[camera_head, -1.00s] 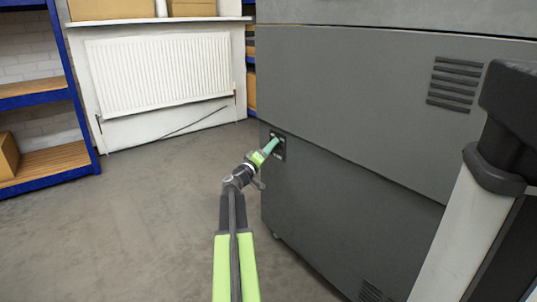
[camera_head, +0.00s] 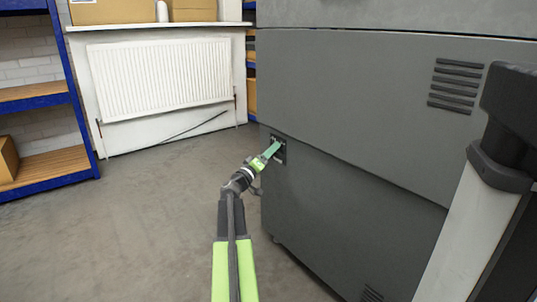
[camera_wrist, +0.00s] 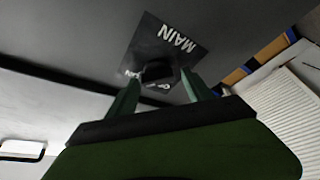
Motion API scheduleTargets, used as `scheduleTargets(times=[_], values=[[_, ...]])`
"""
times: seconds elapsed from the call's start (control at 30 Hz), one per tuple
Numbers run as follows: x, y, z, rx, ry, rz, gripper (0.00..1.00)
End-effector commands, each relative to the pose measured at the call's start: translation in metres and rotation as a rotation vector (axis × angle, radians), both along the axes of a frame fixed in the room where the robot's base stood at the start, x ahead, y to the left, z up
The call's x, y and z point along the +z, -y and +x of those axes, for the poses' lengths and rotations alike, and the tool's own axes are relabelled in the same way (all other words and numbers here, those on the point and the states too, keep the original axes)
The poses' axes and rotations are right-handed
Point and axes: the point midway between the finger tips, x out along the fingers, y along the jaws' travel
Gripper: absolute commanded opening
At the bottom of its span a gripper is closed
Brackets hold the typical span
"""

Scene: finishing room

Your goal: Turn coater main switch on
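The coater (camera_head: 350,110) is a large dark grey cabinet on the right in the head view. A small dark switch plate (camera_head: 281,155) sits near its left edge, partly hidden by my gripper (camera_head: 273,149). In the wrist view the plate (camera_wrist: 178,42) carries the word MAIN and a dark switch knob (camera_wrist: 158,71), with smaller lettering partly covered beside it. My gripper's green fingers (camera_wrist: 160,80) stand apart on either side of the knob in the picture. I cannot tell whether they touch it. The knob's exact position is unclear.
A white radiator (camera_head: 160,77) is on the back wall below a ledge with boxes. Blue-framed shelving (camera_head: 45,100) stands at the left. The grey floor (camera_head: 130,220) between the shelving and the coater is clear.

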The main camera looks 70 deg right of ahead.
Motion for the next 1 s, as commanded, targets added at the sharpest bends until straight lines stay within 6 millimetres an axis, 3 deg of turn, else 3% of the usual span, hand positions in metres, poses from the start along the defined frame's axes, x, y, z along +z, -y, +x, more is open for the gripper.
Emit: scheduleTargets(times=[0.4, 0.8, 1.0], values=[[-0.001, -0.007, 0.002, 0.000, -0.001, 0.002, 0.65], [-0.002, -0.099, 0.029, 0.001, 0.000, 0.003, 0.65], [-0.002, -0.123, 0.037, -0.002, 0.000, 0.003, 0.65]])
